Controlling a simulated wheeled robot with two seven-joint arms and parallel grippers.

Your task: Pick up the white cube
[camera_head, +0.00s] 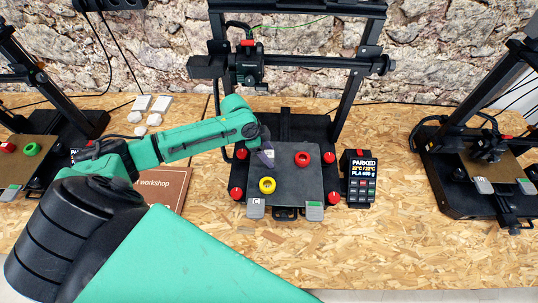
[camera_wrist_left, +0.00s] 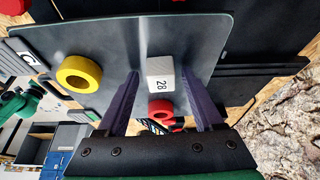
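The white cube (camera_wrist_left: 160,74), marked 28 on one face, sits on the dark print bed (camera_wrist_left: 110,45) in the left wrist view. My left gripper (camera_wrist_left: 159,74) is open, and its two purple fingers show on either side of the cube, with a gap on each side. In the head view my left gripper (camera_head: 267,157) is over the back left part of the middle printer's bed (camera_head: 300,180). My right gripper is in neither view.
A yellow ring (camera_head: 267,185) and a red ring (camera_head: 302,159) lie on the same bed; the red ring (camera_wrist_left: 160,110) is close to the cube. The printer's frame (camera_head: 350,75) rises behind. A control box (camera_head: 358,178) stands at right. The front table (camera_head: 400,250) is clear.

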